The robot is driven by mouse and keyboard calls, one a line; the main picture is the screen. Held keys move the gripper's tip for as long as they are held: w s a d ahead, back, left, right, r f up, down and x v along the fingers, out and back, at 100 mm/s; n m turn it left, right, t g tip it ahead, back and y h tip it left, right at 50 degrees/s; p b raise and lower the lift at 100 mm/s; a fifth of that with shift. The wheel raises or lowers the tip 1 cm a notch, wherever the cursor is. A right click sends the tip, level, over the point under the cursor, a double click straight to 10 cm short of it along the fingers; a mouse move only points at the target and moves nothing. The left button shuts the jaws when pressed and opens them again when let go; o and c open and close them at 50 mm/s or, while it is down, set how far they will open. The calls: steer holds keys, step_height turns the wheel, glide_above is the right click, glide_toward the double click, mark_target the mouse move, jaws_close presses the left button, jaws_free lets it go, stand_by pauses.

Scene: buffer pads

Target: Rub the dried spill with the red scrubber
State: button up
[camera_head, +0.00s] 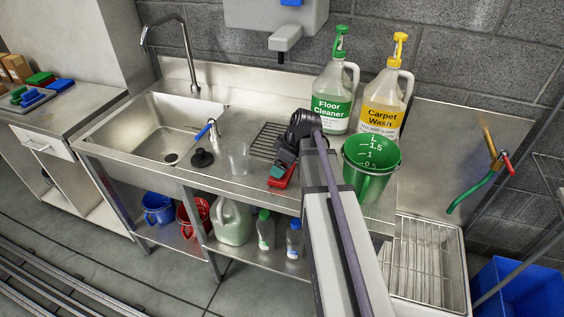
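My gripper (285,164) reaches down over the steel counter, right of the sink and in front of the black drain grid. A red block, which looks like the red scrubber (279,181), is at its fingertips, low at the counter's surface. The dark gripper covers part of the block. The fingers are too small and hidden to show whether they are closed on it, and I cannot tell whether it touches the counter. I cannot make out a dried spill; my gripper and arm hide part of the counter.
A clear cup (238,159) and a black plunger-like tool (202,158) stand left of my gripper. A green measuring bucket (368,180) stands close on the right. Floor cleaner (331,107) and carpet wash (382,118) jugs stand behind. The sink (165,130) is at left.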

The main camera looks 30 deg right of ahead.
mark_target(273, 178)
steer(key=shift+f, duration=0.3)
steer(key=shift+s+a, duration=0.1)
steer(key=shift+s+a+r, duration=0.15)
steer(key=shift+s+a, duration=1.15)
steer(key=shift+a, duration=0.1)
steer(key=shift+s+a+b, duration=0.3)
steer(key=shift+s+a, duration=1.1)
steer(key=shift+a, duration=0.05)
steer(key=shift+w, duration=0.1)
steer(key=shift+w+d+f, duration=0.2)
steer(key=shift+w+d, duration=1.15)
steer(key=shift+d, duration=0.15)
steer(key=shift+w+d, duration=1.4)
steer(key=shift+d, duration=0.1)
steer(key=shift+r, duration=0.1)
